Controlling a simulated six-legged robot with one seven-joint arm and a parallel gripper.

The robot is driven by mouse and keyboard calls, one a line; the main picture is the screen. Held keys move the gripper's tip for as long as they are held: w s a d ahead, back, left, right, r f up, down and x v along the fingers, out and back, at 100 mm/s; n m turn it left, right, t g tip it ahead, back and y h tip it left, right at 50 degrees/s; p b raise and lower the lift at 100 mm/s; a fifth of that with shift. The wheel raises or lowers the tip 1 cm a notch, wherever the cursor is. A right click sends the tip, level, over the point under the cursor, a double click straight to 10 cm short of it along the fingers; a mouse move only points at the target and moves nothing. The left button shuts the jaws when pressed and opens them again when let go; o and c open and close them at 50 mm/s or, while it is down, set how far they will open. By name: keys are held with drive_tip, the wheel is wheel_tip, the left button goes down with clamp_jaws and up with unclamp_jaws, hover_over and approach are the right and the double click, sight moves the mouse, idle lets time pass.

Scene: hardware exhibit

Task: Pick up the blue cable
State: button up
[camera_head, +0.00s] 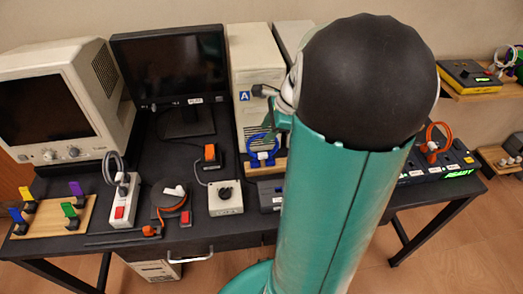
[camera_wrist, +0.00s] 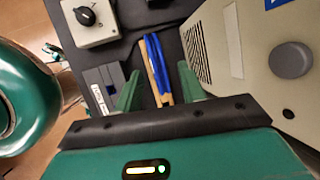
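The blue cable (camera_head: 262,148) is a coil standing on a small wooden base (camera_head: 280,163) in front of the beige computer tower in the head view. In the wrist view the blue cable (camera_wrist: 154,58) is seen edge-on as a narrow upright strip, with pale wood beside it. My gripper (camera_wrist: 159,69) is open, its two green fingers apart with the cable showing in the gap between them. Whether the fingers reach down around the cable or are still above it, I cannot tell. My arm hides most of the gripper in the head view.
The beige tower (camera_head: 256,80) stands close behind the cable; it fills the right of the wrist view. A white box with a black knob (camera_head: 225,197) and a dark box (camera_head: 270,194) sit nearby.

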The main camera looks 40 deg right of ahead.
sight(265, 134)
drive_tip(key=x, duration=0.5)
drive_tip(key=shift+f, duration=0.25)
clamp_jaws()
